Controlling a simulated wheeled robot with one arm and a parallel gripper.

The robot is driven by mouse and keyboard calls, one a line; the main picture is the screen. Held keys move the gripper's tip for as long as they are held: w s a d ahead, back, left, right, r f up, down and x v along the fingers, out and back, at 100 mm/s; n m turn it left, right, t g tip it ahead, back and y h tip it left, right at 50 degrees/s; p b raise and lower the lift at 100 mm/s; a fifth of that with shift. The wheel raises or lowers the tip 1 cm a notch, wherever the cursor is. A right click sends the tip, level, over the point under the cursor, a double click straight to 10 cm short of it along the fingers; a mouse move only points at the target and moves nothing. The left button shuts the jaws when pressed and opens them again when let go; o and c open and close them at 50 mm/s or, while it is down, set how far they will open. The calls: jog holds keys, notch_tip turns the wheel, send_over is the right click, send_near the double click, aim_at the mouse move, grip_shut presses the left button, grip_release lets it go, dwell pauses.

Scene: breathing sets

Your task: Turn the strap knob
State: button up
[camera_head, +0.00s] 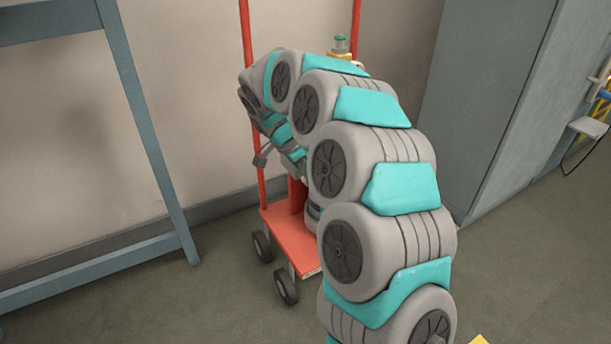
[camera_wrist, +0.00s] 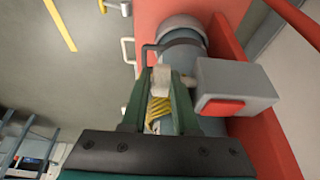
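In the wrist view, a grey cylinder (camera_wrist: 182,32) with a rounded end lies against a red frame. A dark curved strap (camera_wrist: 150,50) runs across it. A grey box with a red face (camera_wrist: 233,88) sits at its right side. My gripper (camera_wrist: 163,78) has two dark green fingers that stand apart, with a small pale piece and a yellow striped part between them. The pale piece may be the strap knob; I cannot tell whether the fingers touch it. In the head view, my arm hides most of the cylinder and the gripper; a green-topped fitting (camera_head: 340,42) shows above the arm.
The red trolley (camera_head: 292,244) stands on small dark wheels by the wall. A blue-grey metal frame (camera_head: 150,140) is at the left and a grey cabinet (camera_head: 490,100) at the right. Open floor (camera_head: 220,310) lies in front of the trolley.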

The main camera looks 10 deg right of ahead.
grip_shut()
dwell(0.3)
jog(key=y, duration=0.1)
jog(key=y+p, duration=0.1)
jog(key=g+y, duration=0.1)
jog(key=shift+w+d+r+p, duration=0.1)
jog(key=shift+d+r+p, duration=0.1)
jog(key=shift+d+p, duration=0.1)
jog(key=shift+d+g+y+p, duration=0.1)
jog(key=shift+g+y+p, duration=0.4)
jog(key=shift+y+p, duration=0.75)
jog(key=shift+f+y, duration=0.1)
jog(key=shift+y, duration=0.25)
jog(key=shift+o, duration=2.4)
grip_release()
